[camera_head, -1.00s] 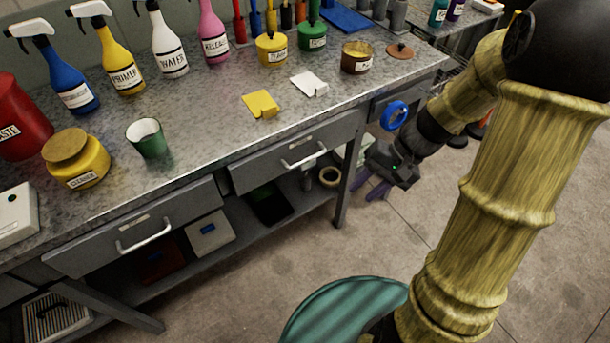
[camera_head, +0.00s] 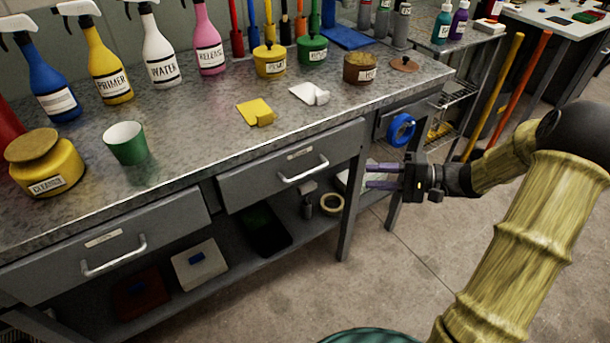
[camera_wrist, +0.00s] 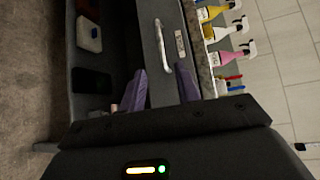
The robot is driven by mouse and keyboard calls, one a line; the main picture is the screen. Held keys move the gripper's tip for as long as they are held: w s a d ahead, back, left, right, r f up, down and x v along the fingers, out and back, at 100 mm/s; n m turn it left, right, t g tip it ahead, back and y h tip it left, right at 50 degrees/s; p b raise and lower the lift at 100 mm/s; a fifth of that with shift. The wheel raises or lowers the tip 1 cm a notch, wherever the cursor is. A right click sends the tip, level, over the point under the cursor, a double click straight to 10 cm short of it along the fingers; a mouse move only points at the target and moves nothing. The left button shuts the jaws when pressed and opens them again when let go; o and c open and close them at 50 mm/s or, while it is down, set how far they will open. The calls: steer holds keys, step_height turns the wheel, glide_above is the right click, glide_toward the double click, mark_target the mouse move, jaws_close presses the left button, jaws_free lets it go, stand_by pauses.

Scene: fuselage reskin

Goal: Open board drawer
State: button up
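Two grey drawers show under the worktop in the head view, the right drawer (camera_head: 262,172) and the left drawer (camera_head: 75,262). Both look closed. Their labels are too small to read, so I cannot tell which is the board drawer. The right drawer has a pale bar handle (camera_head: 303,169); the left has a similar handle (camera_head: 114,257). My gripper (camera_head: 368,176) is open and empty, right of the right drawer, its purple fingers pointing left. In the wrist view, a drawer handle (camera_wrist: 162,46) lies ahead of my open fingers (camera_wrist: 160,88), apart from them.
The worktop (camera_head: 200,140) holds bottles, pots, a green cup (camera_head: 126,143) and a yellow piece (camera_head: 255,113). A lower shelf carries boxes and a tape roll (camera_head: 331,204). A blue ring (camera_head: 402,130) is near the bench's right end. A bench leg (camera_head: 352,205) stands near my gripper. Floor in front is clear.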

mark_target(305, 173)
steer(key=b+x, duration=0.2)
steer(key=x, duration=1.5)
steer(key=shift+a+f, duration=0.15)
jaws_close()
